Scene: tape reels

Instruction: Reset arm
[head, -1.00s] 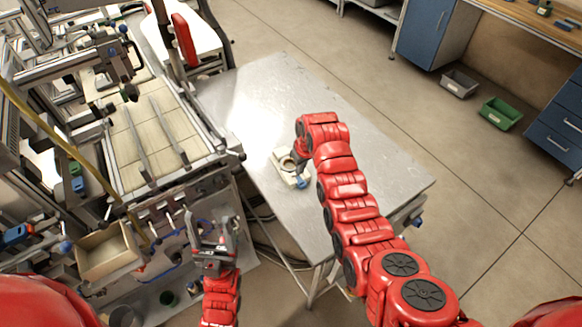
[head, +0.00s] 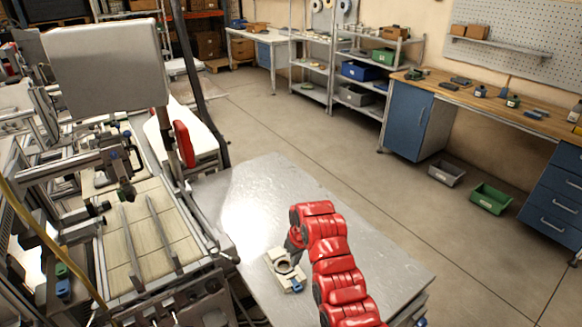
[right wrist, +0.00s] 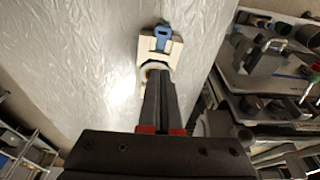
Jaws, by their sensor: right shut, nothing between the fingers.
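My right gripper (head: 292,243) is at the end of the red arm over the metal table. Its dark fingers show in the right wrist view (right wrist: 161,100), close together with nothing between them. A small cream fixture (head: 273,258) with a round ring and a blue clamp sits on the table just below the gripper. In the right wrist view the fixture (right wrist: 145,50) lies just beyond the fingertips, and the fingers hide part of its ring. I cannot tell whether they touch it. My left gripper is not in these views.
The metal table (head: 375,265) is mostly bare. A machine with a tiled bed (head: 150,240) and a grey panel (head: 105,68) stands at left. Grey (head: 446,173) and green (head: 491,198) bins lie on the floor by a blue-drawered bench. Shelves (head: 312,62) stand behind.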

